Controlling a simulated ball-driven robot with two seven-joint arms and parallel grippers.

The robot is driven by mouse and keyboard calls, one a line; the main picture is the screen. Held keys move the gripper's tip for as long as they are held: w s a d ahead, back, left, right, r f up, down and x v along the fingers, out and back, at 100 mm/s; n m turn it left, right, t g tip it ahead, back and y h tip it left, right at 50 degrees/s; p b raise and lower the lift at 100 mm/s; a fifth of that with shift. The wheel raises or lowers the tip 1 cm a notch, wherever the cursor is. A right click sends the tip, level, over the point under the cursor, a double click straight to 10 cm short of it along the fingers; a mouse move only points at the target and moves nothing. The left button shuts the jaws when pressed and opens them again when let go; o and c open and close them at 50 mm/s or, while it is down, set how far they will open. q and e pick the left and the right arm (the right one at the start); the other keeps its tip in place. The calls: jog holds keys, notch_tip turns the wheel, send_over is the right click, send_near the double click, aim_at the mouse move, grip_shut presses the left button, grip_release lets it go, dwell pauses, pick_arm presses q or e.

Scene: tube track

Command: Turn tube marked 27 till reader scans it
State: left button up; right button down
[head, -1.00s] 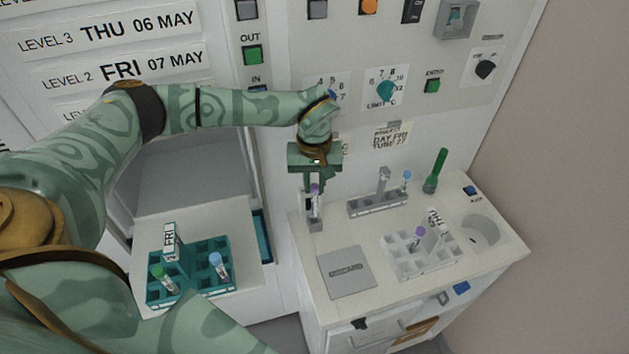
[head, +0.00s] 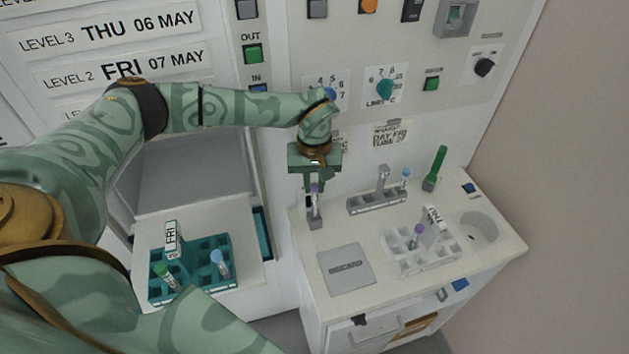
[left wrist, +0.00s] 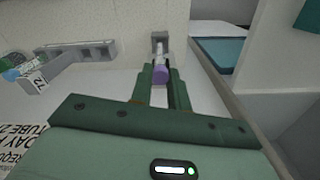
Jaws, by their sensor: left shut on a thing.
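A purple-capped tube (head: 314,192) stands upright at a small grey reader block (head: 314,222) on the left of the white counter. My left gripper (head: 314,183) points down and is shut on its cap. In the left wrist view the purple cap (left wrist: 161,75) sits between the two green fingers (left wrist: 160,85), with the grey block (left wrist: 160,38) beyond it. The number on this tube cannot be read. A paper note (head: 390,135) on the panel reads in part "DAY FRI TUBE 27". My right gripper is not in view.
A grey rack (head: 375,203) with a blue-capped tube stands right of the reader. A white rack (head: 440,257) holds another purple-capped tube. A grey discard plate (head: 345,270) lies at the counter's front. A teal rack marked FRI (head: 215,285) is at left.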

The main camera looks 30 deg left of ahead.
pick_arm(q)
jog(key=shift+f, duration=0.75)
jog(key=shift+f+b, duration=0.35)
dwell(0.3)
jog(key=o, duration=0.9)
